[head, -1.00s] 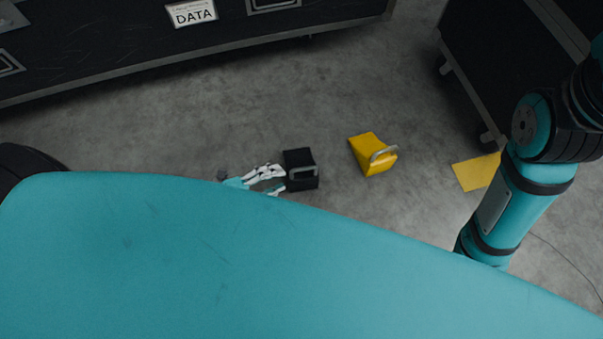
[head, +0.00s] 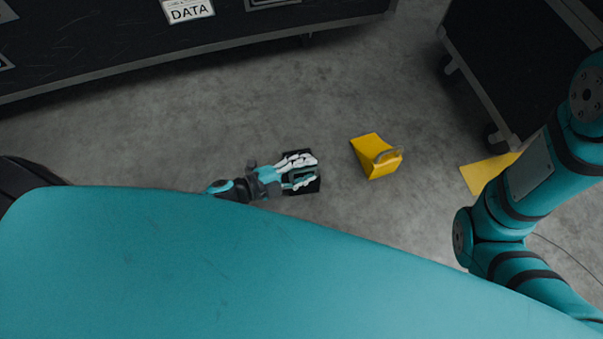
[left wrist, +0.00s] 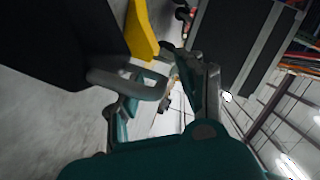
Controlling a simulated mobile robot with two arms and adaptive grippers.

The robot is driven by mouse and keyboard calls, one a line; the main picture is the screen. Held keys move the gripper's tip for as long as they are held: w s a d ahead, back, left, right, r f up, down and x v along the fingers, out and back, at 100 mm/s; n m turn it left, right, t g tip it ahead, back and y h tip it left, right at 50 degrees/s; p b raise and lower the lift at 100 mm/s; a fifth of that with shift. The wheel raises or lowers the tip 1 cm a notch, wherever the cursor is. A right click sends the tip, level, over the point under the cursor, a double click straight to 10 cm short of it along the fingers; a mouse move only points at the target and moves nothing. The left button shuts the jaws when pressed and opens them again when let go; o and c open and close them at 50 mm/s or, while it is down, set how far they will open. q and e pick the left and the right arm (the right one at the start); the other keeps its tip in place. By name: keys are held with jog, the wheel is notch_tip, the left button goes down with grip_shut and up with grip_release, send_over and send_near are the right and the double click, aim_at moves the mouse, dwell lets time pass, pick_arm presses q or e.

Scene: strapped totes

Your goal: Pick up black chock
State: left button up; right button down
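The black chock (head: 313,189) lies on the grey concrete floor in the middle of the head view, partly covered by my left gripper (head: 307,172). The left gripper's fingers are apart, one on each side of the chock's grey handle. In the left wrist view the chock (left wrist: 60,40) is a dark shape at top left, and its looped handle (left wrist: 128,84) reaches in between the open fingers (left wrist: 160,88). I cannot tell whether a finger touches the handle. My right gripper is not in view; only my right arm shows.
A yellow sheet (head: 487,173) is farther right. A large black case (head: 110,48) labelled DATA stands at the back, another wheeled case (head: 510,65) at upper right. The floor between is clear.

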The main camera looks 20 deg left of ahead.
pick_arm(q)
grip_shut()
jog(key=shift+r, duration=0.15)
dwell(0.4)
